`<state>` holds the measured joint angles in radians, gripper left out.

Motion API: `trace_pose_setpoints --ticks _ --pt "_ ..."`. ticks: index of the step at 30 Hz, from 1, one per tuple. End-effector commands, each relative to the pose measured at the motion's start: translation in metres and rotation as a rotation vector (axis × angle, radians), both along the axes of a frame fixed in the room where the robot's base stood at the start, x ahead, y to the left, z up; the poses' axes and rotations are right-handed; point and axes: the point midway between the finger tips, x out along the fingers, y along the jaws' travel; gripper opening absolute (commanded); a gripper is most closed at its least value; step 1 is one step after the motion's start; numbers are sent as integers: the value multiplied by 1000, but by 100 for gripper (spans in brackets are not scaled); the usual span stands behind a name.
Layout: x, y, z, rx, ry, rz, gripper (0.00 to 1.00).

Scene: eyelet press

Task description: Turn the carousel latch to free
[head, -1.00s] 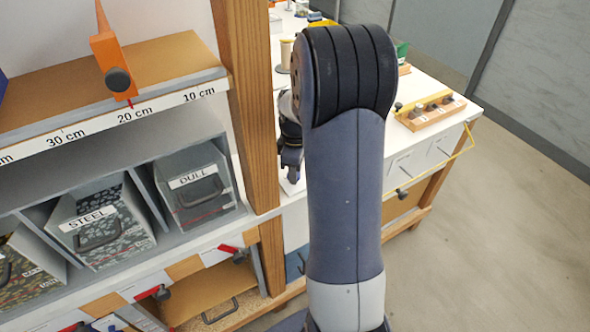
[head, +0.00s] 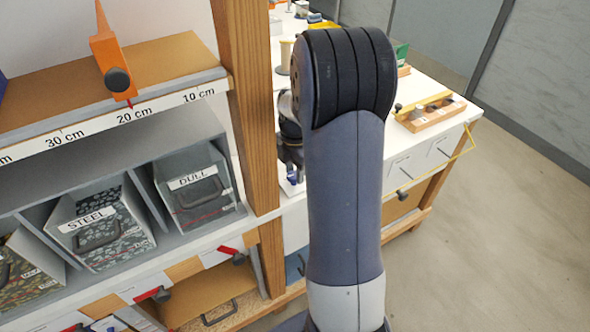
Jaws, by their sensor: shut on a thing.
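My gripper (head: 292,178) points down at the white worktop, between the wooden post and my own upper arm. Its fingers are small here and partly hidden by my arm. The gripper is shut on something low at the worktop. That thing is too small and covered to make out clearly; from its place it seems to be the carousel latch. The latch's markings and its angle cannot be read. The carousel itself cannot be made out.
A wooden post (head: 248,100) stands just left of my gripper. Left of it is a shelf with labelled bins, STEEL (head: 95,235) and DULL (head: 198,190), and an orange pointer (head: 108,60) above. A wooden block with knobs (head: 425,112) sits on the worktop at right. Floor at right is clear.

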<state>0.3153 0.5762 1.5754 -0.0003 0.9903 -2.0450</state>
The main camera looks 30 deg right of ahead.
Motion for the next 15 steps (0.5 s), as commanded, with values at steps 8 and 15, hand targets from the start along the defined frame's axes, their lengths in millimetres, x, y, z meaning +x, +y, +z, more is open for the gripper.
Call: trace_pose_setpoints --ticks 8,15 --pt "1 0 1 0 -2 117 11" --pt "1 0 1 -1 -2 151 11"
